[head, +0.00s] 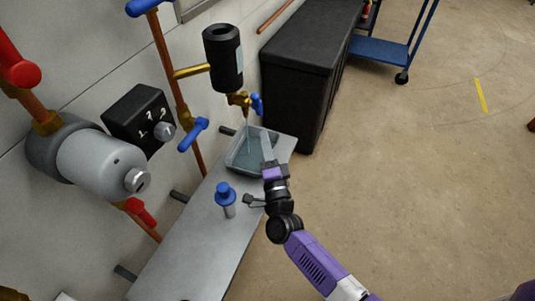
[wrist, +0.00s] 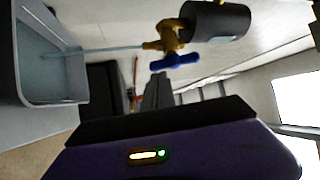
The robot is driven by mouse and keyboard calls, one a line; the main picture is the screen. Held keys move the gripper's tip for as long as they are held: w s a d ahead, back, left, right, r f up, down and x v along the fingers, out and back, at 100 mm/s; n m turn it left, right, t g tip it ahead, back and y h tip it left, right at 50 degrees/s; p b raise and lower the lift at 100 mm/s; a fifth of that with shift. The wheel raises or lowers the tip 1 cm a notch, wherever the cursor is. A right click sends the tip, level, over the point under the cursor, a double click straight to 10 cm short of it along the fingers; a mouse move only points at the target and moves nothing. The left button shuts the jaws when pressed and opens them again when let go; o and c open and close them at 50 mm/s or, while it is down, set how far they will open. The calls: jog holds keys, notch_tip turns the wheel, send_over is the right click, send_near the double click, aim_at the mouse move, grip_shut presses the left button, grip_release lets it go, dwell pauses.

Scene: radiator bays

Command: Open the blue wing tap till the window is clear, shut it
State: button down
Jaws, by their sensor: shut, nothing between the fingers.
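The blue wing tap (head: 257,104) is on a brass valve (head: 238,99) below a black cylinder (head: 222,60). A pale strip, perhaps the window, shows on the cylinder's right side; its contents are too small to read. A thin stream runs from the brass spout into a grey tub (head: 232,165) holding liquid. In the wrist view, the blue wing (wrist: 177,60) lies just beyond my fingertips, and the stream (wrist: 110,48) reaches the tub (wrist: 48,103). My gripper (head: 265,137) is shut and empty, below the wing and apart from it.
A grey bench (head: 190,245) carries the tub and a blue-topped plunger-like item (head: 224,195). Another blue handle (head: 193,134) is on the copper pipe to the left. A black cabinet (head: 300,75) stands behind; open floor is to the right.

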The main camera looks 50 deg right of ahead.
aim_at(259, 114)
jog(key=x, duration=0.6)
jog(key=shift+w+d+f+b, duration=0.1)
jog(key=shift+f+b, duration=0.25)
jog(key=shift+b, duration=0.6)
jog(key=shift+r, duration=0.1)
